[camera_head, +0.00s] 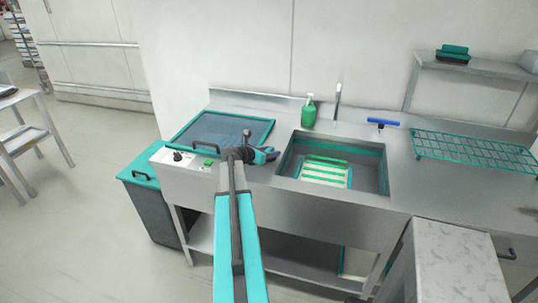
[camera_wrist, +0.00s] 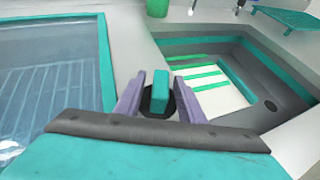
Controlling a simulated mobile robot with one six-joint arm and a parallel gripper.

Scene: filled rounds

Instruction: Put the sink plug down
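The sink plug shows in the wrist view as a teal grip block (camera_wrist: 160,92) on a dark round disc. In the head view my gripper (camera_head: 270,155) is over the steel strip between the teal-rimmed basin and the sink (camera_head: 371,178). The sink also shows in the wrist view (camera_wrist: 285,85), with a dark round spot on its floor. Whether the disc touches the counter cannot be told; its underside is hidden.
A teal-rimmed basin (camera_head: 262,137) with a ribbed floor lies left of the sink. A white and green slatted piece (camera_head: 325,172) is in the sink.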

